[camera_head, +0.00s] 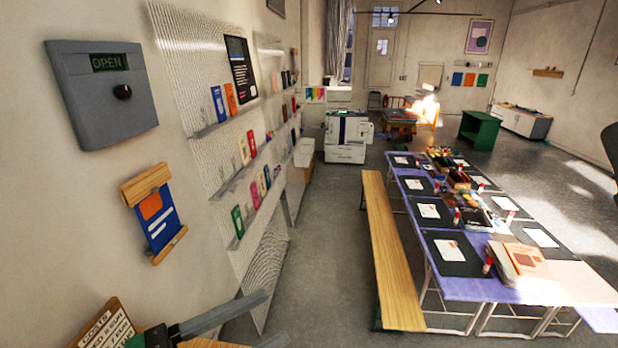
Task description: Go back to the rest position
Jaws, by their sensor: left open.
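My left gripper (276,316) is at the bottom left of the head view. Its two grey fingers point right and stand apart, with nothing seen between them. Part of it is cut off by the lower picture edge. A dark shape cuts in at the right edge; I cannot tell whether it is part of my right arm. My right gripper is not seen.
A grey wall box (103,92) reading "OPEN", a blue hanging card (156,218) and display racks (213,140) line the left wall. A wooden clipboard (104,326) is beside my left gripper. A bench (391,250) flanks a long purple table (452,288). Grey floor lies between.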

